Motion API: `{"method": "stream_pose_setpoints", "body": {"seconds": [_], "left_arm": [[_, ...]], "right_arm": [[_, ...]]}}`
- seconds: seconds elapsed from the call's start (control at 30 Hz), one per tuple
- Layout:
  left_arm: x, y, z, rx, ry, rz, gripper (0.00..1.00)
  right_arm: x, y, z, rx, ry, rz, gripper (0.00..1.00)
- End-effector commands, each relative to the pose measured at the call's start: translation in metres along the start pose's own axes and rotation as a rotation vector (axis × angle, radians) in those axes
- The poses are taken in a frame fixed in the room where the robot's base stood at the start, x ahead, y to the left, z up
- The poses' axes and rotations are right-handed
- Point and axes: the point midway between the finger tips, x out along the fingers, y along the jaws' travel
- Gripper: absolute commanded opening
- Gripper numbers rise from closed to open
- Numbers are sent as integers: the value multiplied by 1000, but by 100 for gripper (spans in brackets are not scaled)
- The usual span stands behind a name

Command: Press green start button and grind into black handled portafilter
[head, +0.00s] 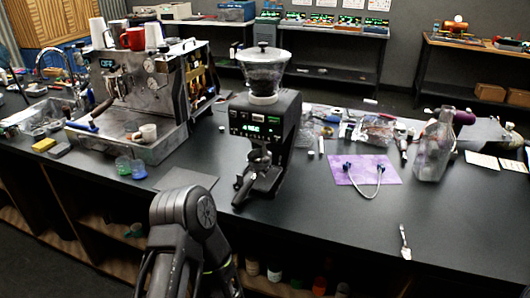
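The black coffee grinder (289,120) stands upright on the dark counter, with a clear hopper (264,75) on top. Its front panel carries a lit green display (252,128) and small buttons. A small green patch (273,119) at the panel's upper right looks like the green button. A black-handled portafilter (243,189) sits under the grinder's outlet, its handle pointing toward me and down left. Whether grounds are in its basket is too small to tell. A dark arm joint of mine rises at the bottom, left of the grinder. Neither gripper shows.
An espresso machine (125,92) with a blue-handled portafilter (84,127) stands at left. Green and blue cups (139,169) are before it. Right of the grinder are a purple mat (350,171) with a cable, clutter and a clear jug (432,150). The front-right counter is mostly bare.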

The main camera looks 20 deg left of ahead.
Motion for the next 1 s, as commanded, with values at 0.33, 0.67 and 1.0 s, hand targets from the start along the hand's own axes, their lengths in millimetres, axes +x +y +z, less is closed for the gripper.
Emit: {"method": "stream_pose_setpoints", "body": {"seconds": [0.33,0.67,1.0], "left_arm": [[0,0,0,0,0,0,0],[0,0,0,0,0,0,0],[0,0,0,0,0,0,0]], "right_arm": [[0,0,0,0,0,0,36],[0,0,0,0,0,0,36],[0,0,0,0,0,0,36]]}}
